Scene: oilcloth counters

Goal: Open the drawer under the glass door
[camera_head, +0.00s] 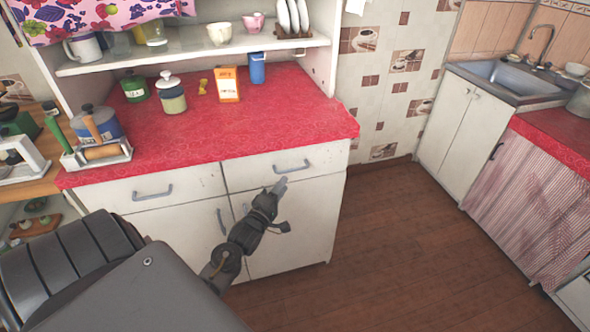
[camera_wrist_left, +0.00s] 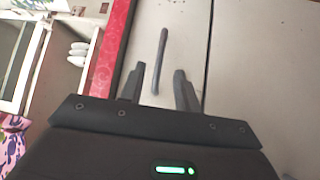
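The white cabinet has two drawers under its red top, both shut. The right drawer (camera_head: 245,176) has a grey bar handle (camera_head: 291,167). The left drawer (camera_head: 185,185) has its own handle (camera_head: 152,192). My left gripper (camera_head: 280,185) is in front of the right drawer, just below its handle. In the left wrist view its fingers (camera_wrist_left: 160,75) are apart, and the near end of the handle (camera_wrist_left: 160,60) shows between the fingertips; contact cannot be told. A white-framed pane, perhaps the glass door (camera_wrist_left: 18,60), shows at the far left there. My right gripper is not in view.
Jars, an orange box (camera_head: 227,85) and a blue cup (camera_head: 258,68) stand on the red counter (camera_head: 200,135). Cupboard doors (camera_head: 310,225) lie below the drawers. Wooden floor (camera_head: 400,250) is clear to the right, before the sink unit (camera_head: 462,130).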

